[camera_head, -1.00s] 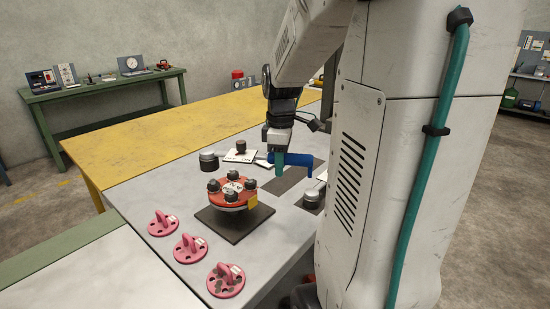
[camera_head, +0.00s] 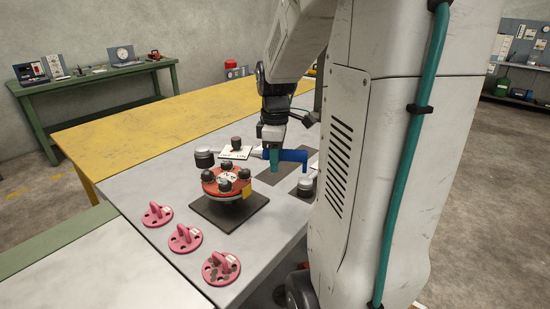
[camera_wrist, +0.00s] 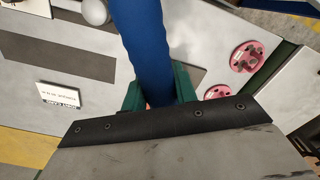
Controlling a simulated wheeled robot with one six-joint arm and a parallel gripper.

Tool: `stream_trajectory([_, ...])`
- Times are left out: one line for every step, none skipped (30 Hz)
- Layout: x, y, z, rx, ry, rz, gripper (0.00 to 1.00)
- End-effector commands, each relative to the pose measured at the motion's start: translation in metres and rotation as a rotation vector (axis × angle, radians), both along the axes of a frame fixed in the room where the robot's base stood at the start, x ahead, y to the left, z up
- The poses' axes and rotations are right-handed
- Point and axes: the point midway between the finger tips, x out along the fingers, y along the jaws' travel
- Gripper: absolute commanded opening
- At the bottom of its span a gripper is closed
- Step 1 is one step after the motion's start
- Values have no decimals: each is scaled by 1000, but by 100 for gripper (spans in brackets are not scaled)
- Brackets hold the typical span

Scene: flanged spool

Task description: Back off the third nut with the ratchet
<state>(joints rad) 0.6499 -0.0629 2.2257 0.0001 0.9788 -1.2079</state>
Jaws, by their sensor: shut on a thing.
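The flanged spool, with a red top flange (camera_head: 213,188), stands upright on a dark square mat (camera_head: 208,213). Several dark nuts (camera_head: 225,186) sit around its top, and a yellow tag hangs at its right side. My gripper (camera_head: 274,163) is to the right of the spool and higher, apart from it. It is shut on the blue ratchet (camera_head: 295,156), which points right in the head view. In the wrist view the blue ratchet (camera_wrist: 142,38) runs up from between the green fingers (camera_wrist: 158,98). The ratchet's working end and the spool cannot be made out in the wrist view.
Three pink lobed discs with handles (camera_head: 185,238) lie along the table's left front edge. A dark-topped cylinder (camera_head: 204,158) and a white card with a dark knob (camera_head: 236,148) stand behind the spool. Another round silver piece (camera_head: 305,187) is at right, near my column. A yellow table (camera_head: 130,140) adjoins behind.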

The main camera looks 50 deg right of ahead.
Motion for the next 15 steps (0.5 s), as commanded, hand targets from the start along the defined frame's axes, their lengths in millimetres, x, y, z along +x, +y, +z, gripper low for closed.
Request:
stream_trajectory([0,0,1,-1,-2,0,0])
stream_trajectory([0,0,1,-1,-2,0,0])
stream_trajectory([0,0,0,-1,-2,0,0])
stream_trajectory([0,0,0,-1,-2,0,0])
stream_trajectory([0,0,0,-1,-2,0,0])
stream_trajectory([1,0,-1,-1,-2,0,0])
stream_trajectory([1,0,-2,-1,-2,0,0])
stream_trajectory([1,0,-3,-1,-2,0,0])
stream_trajectory([1,0,-5,-1,-2,0,0])
stream_trajectory([1,0,-6,-1,-2,0,0])
stream_trajectory([1,0,-7,0,-1,0,0])
stream_trajectory([1,0,-9,0,-1,0,0])
stream_trajectory([1,0,-10,0,-1,0,0])
stream_trajectory([1,0,-11,0,-1,0,0])
stream_trajectory([0,0,-12,0,-1,0,0])
